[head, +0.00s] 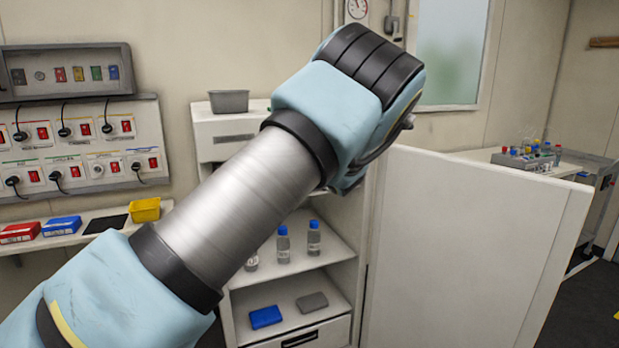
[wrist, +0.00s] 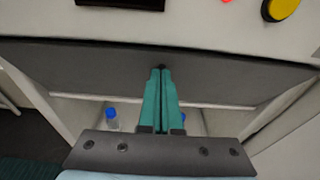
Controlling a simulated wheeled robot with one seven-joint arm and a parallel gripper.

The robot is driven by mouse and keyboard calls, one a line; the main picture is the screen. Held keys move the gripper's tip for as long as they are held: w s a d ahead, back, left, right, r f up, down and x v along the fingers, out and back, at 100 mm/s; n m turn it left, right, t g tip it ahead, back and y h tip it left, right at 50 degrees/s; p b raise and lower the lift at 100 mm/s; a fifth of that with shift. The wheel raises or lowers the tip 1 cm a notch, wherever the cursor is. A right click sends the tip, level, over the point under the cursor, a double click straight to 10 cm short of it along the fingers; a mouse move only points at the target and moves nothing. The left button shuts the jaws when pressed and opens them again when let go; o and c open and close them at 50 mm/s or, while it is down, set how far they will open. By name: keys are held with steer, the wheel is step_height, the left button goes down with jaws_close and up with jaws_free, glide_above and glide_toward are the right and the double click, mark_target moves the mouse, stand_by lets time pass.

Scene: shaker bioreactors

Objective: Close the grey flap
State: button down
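The grey flap (wrist: 75,72) is a wide dark-grey panel across the wrist view, below a white front panel. It looks tilted outward, though its exact angle is hard to tell. My gripper (wrist: 160,72) has two teal fingers pressed together with nothing visible between them. Its tips overlap the flap near its middle; I cannot tell whether they touch. In the head view my arm hides the gripper and the flap in front of the white cabinet (head: 226,124).
The cabinet's white door (head: 465,250) stands open at the right. Blue-capped bottles (head: 314,238) stand on a shelf; a blue box (head: 265,317) lies below. A yellow knob (wrist: 281,9) is above the flap. A side table (head: 560,168) holds bottles at the far right.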

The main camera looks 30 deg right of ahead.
steer(key=shift+w+d+r, duration=0.15)
steer(key=shift+w+r, duration=0.25)
steer(key=shift+w, duration=0.3)
steer(key=shift+w+d+r, duration=0.1)
steer(key=shift+w+r, duration=0.25)
steer(key=shift+w, duration=0.35)
steer(key=shift+s, duration=0.1)
